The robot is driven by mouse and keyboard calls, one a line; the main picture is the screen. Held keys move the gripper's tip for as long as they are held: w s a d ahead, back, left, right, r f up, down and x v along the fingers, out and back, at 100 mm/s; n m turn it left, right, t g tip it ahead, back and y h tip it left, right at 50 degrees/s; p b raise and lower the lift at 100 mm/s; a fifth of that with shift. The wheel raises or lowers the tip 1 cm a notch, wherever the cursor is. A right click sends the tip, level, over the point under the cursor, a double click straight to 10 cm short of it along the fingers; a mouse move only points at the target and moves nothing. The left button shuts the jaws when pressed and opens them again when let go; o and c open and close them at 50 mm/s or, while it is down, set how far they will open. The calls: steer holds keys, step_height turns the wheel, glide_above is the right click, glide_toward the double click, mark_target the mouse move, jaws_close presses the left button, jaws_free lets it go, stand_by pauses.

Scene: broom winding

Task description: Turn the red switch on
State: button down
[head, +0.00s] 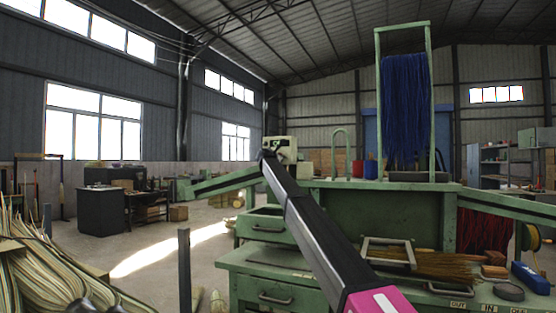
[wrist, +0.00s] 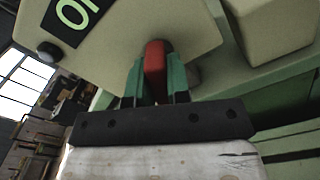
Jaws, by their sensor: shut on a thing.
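The red switch (wrist: 154,66) shows in the wrist view as a red lever on a pale green panel (wrist: 130,25). My gripper (wrist: 156,82) has its green fingers on either side of the red switch and is shut on it. A black label (wrist: 76,15) with light green letters, partly cut off, is on the panel to the left. In the head view my arm reaches out to a pale green box (head: 281,146) on the machine, and its end hides the switch there.
The green workbench (head: 300,262) has drawers and bundles of brown bristles (head: 445,263) on top. Blue strands (head: 405,105) hang in a tall green frame. A dark post (head: 184,270) stands at the front left. Open floor lies left of the bench.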

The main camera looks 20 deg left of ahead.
steer(key=n, duration=0.5)
steer(key=shift+w+r+n, duration=0.3)
steer(key=shift+w, duration=0.05)
stand_by(0.4)
steer(key=c, duration=1.1)
jaws_free()
steer(key=shift+w, duration=0.1)
steer(key=shift+f, duration=0.15)
steer(key=shift+s, duration=0.2)
steer(key=shift+s+f, duration=0.1)
steer(key=shift+s, duration=0.4)
steer(key=s, duration=0.9)
steer(key=shift+s+a, duration=0.25)
steer(key=shift+a, duration=0.1)
